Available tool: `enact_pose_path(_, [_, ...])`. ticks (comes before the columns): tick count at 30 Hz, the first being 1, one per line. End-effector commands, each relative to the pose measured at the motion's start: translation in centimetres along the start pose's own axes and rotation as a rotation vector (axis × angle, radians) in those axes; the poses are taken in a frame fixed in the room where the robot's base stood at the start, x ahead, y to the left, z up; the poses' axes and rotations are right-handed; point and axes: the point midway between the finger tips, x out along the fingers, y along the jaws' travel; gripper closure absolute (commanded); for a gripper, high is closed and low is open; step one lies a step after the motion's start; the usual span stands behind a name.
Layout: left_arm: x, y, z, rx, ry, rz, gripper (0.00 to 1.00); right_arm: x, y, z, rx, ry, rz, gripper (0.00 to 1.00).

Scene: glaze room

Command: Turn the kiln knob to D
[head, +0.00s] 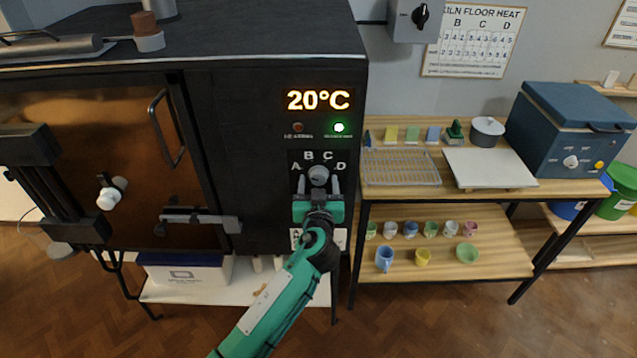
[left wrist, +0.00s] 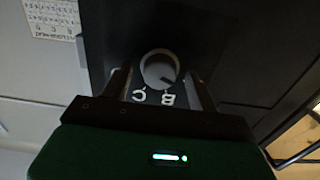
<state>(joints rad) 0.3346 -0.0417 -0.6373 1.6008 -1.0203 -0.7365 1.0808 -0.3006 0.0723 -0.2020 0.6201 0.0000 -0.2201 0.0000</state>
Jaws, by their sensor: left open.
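The grey kiln knob (head: 318,175) is on the dark kiln's front panel, under the "20°C" display, with the letters A, B, C and D arched around it. In the left wrist view the round knob (left wrist: 160,68) appears upside down with B and C below it. Its dark pointer mark slants to the lower right there, toward the B side; the exact letter is unclear. My left gripper (head: 318,185) is open in front of the panel, one finger on each side of the knob. In the wrist view its fingers (left wrist: 160,90) stand apart with visible gaps. My right gripper is out of view.
The kiln door (head: 130,130) with its handle (head: 165,128) is left of the panel. A wooden shelf (head: 440,190) with a rack, white board and several cups stands to the right. A blue small kiln (head: 570,130) sits at its far end. A green lamp (head: 339,127) glows under the display.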

Motion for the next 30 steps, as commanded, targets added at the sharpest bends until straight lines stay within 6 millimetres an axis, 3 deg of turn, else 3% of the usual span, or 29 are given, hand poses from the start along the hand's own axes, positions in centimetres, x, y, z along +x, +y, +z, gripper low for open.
enact_pose_path(4, [0.0, 0.0, 0.0, 0.000, 0.000, 0.000, 0.40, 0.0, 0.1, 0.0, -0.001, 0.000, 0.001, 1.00])
enact_pose_path(11, [0.0, 0.0, 0.0, 0.001, 0.000, 0.000, 0.84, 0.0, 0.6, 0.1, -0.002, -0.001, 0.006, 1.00])
enact_pose_path(20, [0.0, 0.0, 0.1, 0.029, 0.000, 0.000, 0.84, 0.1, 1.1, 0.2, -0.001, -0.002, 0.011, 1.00])
enact_pose_path(30, [0.0, 0.0, 0.1, 0.234, 0.001, -0.001, 0.84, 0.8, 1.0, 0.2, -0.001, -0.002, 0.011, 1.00])
